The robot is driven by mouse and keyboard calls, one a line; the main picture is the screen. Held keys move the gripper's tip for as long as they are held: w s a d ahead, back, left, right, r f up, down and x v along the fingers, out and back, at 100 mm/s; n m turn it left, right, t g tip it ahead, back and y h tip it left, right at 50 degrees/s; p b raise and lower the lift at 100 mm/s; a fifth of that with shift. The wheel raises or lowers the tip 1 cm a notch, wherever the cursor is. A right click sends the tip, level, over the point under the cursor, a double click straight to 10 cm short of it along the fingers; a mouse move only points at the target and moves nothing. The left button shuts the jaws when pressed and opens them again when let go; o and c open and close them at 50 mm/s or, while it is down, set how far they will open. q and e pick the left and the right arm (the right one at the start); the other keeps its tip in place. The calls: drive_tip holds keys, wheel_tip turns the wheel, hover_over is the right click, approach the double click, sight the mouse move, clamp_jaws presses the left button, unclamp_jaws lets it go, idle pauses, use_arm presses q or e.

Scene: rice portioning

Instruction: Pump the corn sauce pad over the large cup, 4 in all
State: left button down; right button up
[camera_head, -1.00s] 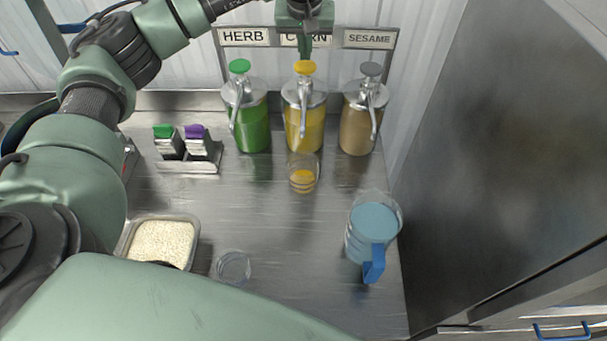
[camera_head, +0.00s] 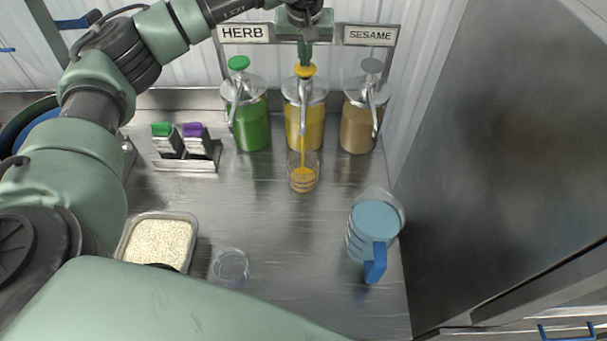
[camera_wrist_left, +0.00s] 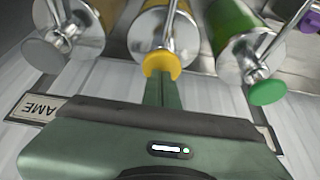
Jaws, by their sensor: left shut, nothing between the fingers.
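The corn sauce pump bottle (camera_head: 303,127) stands between the herb and sesame bottles, with a yellow pad (camera_head: 305,71) on top. My left gripper (camera_head: 304,62) is shut and empty, its fingertips on the yellow pad. In the left wrist view the fingers (camera_wrist_left: 160,90) reach the yellow pad (camera_wrist_left: 161,63). A stream of yellow sauce falls from the corn spout into a clear cup (camera_head: 303,173) in front of the bottle. Yellow sauce lies in this cup. My right gripper is not in view.
A green herb bottle (camera_head: 251,130) and a brown sesame bottle (camera_head: 357,132) flank the corn bottle. A blue-handled measuring jug (camera_head: 375,252), a clear empty-looking cup (camera_head: 231,266) and a rice tray (camera_head: 194,243) stand nearer. The counter's middle is clear.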

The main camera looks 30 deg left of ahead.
use_arm(q)
drive_tip(key=shift+s+f, duration=0.1)
drive_tip(key=shift+f, duration=0.45)
drive_tip(key=shift+r+p, duration=1.2)
drive_tip(key=shift+r, duration=0.65)
drive_tip(key=shift+f, duration=0.2)
